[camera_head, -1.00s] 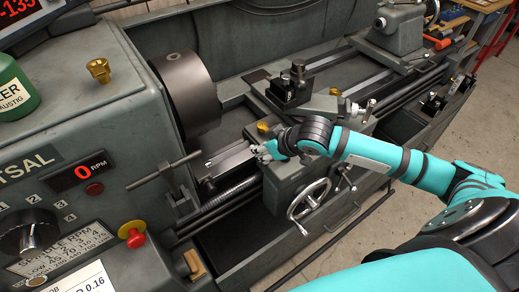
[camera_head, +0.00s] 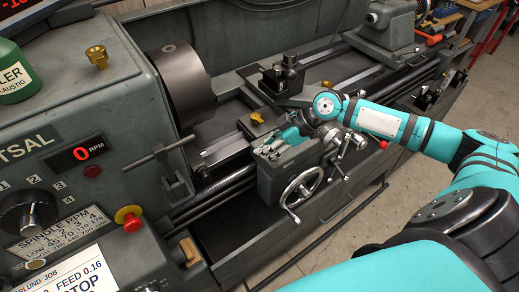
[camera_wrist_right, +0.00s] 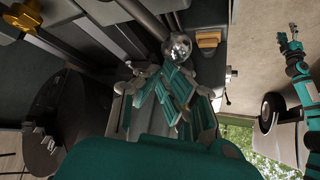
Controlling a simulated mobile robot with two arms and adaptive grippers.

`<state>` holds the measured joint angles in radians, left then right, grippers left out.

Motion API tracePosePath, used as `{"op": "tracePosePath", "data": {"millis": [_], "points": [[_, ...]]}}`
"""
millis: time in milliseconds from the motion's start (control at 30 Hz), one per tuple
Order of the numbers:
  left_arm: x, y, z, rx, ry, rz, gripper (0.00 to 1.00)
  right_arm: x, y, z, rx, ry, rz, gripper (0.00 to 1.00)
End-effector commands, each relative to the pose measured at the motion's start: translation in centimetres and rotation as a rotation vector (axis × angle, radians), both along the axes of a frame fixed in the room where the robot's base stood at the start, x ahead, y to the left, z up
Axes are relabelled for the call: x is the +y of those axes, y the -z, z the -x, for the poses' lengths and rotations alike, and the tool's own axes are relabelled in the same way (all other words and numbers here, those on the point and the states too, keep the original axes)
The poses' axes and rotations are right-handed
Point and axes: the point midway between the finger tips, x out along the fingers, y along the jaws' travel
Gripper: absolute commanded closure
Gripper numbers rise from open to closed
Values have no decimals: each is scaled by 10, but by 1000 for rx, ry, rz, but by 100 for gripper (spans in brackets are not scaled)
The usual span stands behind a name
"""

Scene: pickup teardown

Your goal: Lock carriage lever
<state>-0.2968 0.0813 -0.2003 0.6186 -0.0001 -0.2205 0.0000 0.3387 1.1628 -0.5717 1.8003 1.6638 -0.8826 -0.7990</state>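The lathe carriage (camera_head: 262,180) stands in the middle of the head view, with a handwheel (camera_head: 300,187) on its front. My right gripper (camera_head: 270,149) is low over the carriage top, pointing left. In the right wrist view a shiny round knob (camera_wrist_right: 178,47) is just ahead of the teal fingers (camera_wrist_right: 165,85). I cannot tell whether the fingers touch it or how far they are closed. Which part is the carriage lever is not clear. A teal arm, apparently my left, with a small gripper end (camera_wrist_right: 292,35) shows at the right wrist view's right edge.
The dark chuck (camera_head: 183,82) and the headstock with a red stop button (camera_head: 130,220) are to the left. The tool post (camera_head: 285,75) stands behind the carriage, with yellow handles (camera_head: 252,124) near it. The tailstock (camera_head: 388,30) is at the back right. Open floor lies in front.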

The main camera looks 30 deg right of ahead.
Motion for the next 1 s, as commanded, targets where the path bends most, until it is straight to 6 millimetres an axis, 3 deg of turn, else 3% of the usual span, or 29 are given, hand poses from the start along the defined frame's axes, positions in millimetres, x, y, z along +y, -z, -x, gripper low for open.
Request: {"op": "tracePosePath", "data": {"millis": [133,500,1000], "points": [[-1,17,-10,-16,0,2,47,-7,6,9,2,-134,1,100],[0,30,3,3,0,0,47,-21,1,23,-2,-401,0,100],[-2,32,4,5,-1,2,47,-29,0,29,0,-394,2,100]]}}
